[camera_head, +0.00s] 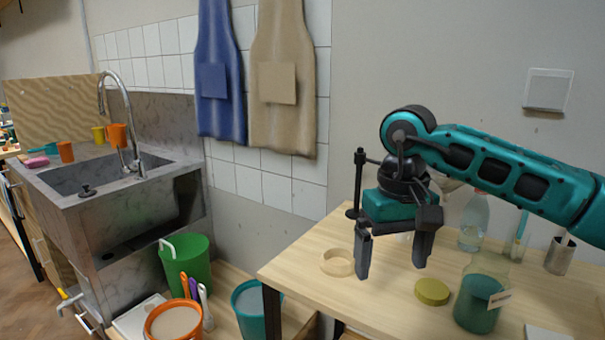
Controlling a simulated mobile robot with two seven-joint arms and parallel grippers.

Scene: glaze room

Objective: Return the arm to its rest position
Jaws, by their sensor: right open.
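My right arm comes in from the right edge, teal and black, bent at a joint above the wooden table (305,262). My right gripper (392,262) points down, open, with nothing between its two dark fingers. It hangs over the table, between a pale wooden ring (337,263) on its left and a round yellow-green lid (432,291) on its right. The arm partly hides things behind it. My left gripper does not show.
A teal-filled jar (478,305), a clear bottle (473,222) and a metal cup (560,254) stand on the table's right. A sink (75,205), a green bucket (186,262), an orange bucket (172,322) and a teal bucket (256,312) are left.

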